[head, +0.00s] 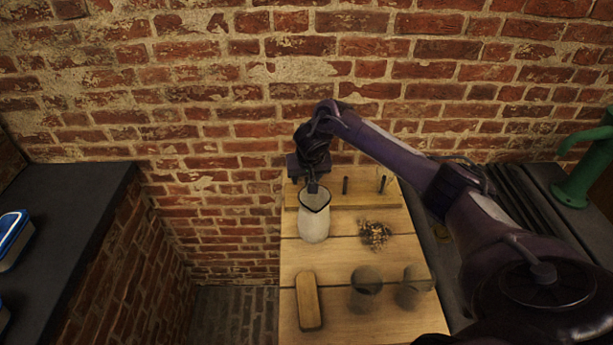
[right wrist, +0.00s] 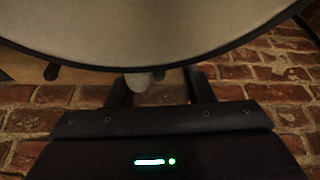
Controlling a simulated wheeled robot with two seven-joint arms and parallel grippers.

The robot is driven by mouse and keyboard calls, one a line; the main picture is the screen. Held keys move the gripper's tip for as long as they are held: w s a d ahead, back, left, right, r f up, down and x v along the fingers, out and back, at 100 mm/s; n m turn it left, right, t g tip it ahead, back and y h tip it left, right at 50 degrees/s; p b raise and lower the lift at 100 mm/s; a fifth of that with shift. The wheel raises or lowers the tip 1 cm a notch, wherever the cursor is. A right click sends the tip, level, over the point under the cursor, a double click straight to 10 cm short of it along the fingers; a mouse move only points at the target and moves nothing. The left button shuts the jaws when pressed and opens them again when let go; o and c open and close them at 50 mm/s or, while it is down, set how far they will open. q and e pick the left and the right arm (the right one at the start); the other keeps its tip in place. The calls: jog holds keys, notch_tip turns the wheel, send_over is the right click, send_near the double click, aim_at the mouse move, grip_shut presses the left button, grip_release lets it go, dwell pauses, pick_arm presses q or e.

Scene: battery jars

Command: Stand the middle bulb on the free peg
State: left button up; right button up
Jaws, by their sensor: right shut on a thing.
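Two smoky, see-through glass bulbs, a left one (head: 366,290) and a right one (head: 412,287), are on the front right of the wooden bench. At the back, a wooden strip shows upright dark pegs, one (head: 345,185) near the middle and one (head: 381,184) to the right; both look bare. My right gripper (head: 313,187) is at the strip's left end, shut on a pale jug with a dark rim (head: 314,226). In the right wrist view its fingers (right wrist: 160,88) close around a small pale part, seemingly the handle, under the jug's wide mouth (right wrist: 160,30). I cannot tell whether the jug touches the bench.
A wooden block (head: 309,300) lies at the bench's front left. A small heap of brownish bits (head: 375,235) lies mid-bench. A dark counter (head: 70,205) stands left across a gap, and a green fixture (head: 585,165) stands right. A brick wall closes the back.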

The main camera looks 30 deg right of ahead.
jog(key=o, duration=1.2)
jog(key=shift+c, duration=0.2)
jog(key=shift+r, duration=0.1)
jog(key=p+v, duration=0.1)
jog(key=v, duration=0.6)
jog(key=shift+r, duration=0.3)
